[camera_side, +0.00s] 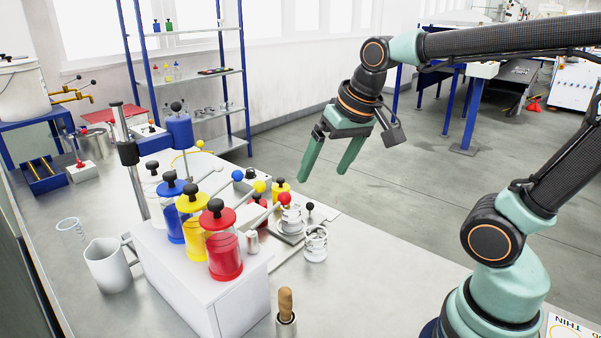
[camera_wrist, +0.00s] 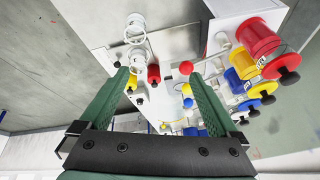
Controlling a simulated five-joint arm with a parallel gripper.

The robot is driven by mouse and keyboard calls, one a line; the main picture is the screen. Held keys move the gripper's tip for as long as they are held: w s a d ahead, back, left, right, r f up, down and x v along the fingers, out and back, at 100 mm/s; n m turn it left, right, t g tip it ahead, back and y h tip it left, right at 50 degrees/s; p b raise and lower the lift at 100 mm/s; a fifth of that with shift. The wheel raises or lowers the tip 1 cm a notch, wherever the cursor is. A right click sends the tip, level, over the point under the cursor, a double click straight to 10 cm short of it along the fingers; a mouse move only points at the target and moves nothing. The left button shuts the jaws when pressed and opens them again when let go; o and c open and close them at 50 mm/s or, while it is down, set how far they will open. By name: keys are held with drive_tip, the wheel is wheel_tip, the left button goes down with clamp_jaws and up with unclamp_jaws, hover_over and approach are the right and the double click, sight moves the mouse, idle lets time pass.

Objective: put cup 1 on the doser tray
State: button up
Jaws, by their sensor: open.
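Two clear cups stand close together on the right of the doser. The front cup (camera_side: 316,243) is at the edge of the pale plate and also shows in the wrist view (camera_wrist: 136,24). The rear cup (camera_side: 291,219) sits on a small grey stand and also shows in the wrist view (camera_wrist: 137,61). No label shows which is cup 1. I cannot tell for sure which surface is the doser tray; a pale plate (camera_wrist: 103,58) lies by the cups. My gripper (camera_side: 323,172) is open and empty, above and behind the cups; its fingers show in the wrist view (camera_wrist: 158,77).
Red (camera_side: 225,250), yellow (camera_side: 192,228) and blue (camera_side: 170,212) jars stand on a white housing (camera_side: 205,300) left of the cups. A white pitcher (camera_side: 107,266) stands further left. A wooden-handled tool (camera_side: 286,308) is in front. The table right of the cups is clear.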

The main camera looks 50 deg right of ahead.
drive_tip(key=s+n, duration=0.1)
drive_tip(key=s+f+n, duration=0.1)
drive_tip(key=s+a+n+t, duration=0.1)
drive_tip(key=shift+s+f+n, duration=0.2)
drive_tip(key=shift+n, duration=0.1)
idle(0.6)
